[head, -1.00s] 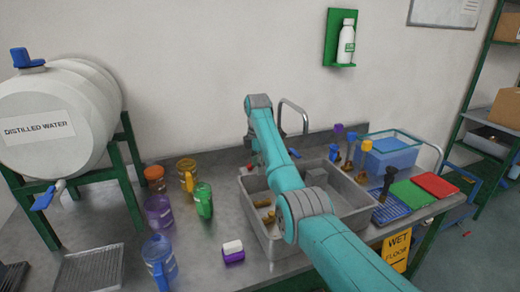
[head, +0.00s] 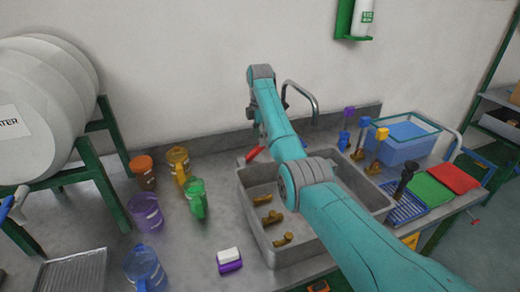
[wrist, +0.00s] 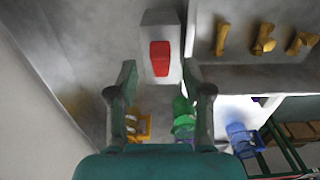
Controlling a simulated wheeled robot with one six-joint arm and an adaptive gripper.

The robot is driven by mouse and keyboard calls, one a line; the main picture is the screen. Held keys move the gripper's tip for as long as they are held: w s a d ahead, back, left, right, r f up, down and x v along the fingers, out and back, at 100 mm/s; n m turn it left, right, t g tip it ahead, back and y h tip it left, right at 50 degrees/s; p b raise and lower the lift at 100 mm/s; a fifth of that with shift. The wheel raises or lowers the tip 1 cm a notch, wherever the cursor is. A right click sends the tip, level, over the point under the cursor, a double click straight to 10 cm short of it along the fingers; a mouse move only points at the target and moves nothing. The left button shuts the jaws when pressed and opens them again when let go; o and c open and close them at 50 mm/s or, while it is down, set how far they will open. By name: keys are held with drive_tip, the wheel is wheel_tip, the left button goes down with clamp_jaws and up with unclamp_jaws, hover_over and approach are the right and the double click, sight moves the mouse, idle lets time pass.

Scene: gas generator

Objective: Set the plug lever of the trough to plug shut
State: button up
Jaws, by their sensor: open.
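The trough (head: 262,240) is a grey rectangular basin set in the bench. In the head view a red lever (head: 253,152), apparently the plug lever, shows at its back left, partly behind my arm. In the wrist view the red lever (wrist: 160,58) lies on a grey block (wrist: 161,20) beside the trough (wrist: 250,72). My gripper (wrist: 160,80) is open and empty. Its two fingers stand left and right of the red lever in the picture, with no visible contact. I cannot tell the height gap. In the head view my gripper is mostly hidden behind the arm.
Several brass fittings (head: 272,218) lie in the trough. A curved tap (head: 303,98) rises behind it. A green mug (head: 196,198), yellow mug (head: 179,164) and purple mug (head: 146,212) stand to the left. A blue tub (head: 404,150) stands at the right.

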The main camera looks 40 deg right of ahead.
sight(260, 150)
drive_tip(key=shift+f, duration=3.2)
clamp_jaws()
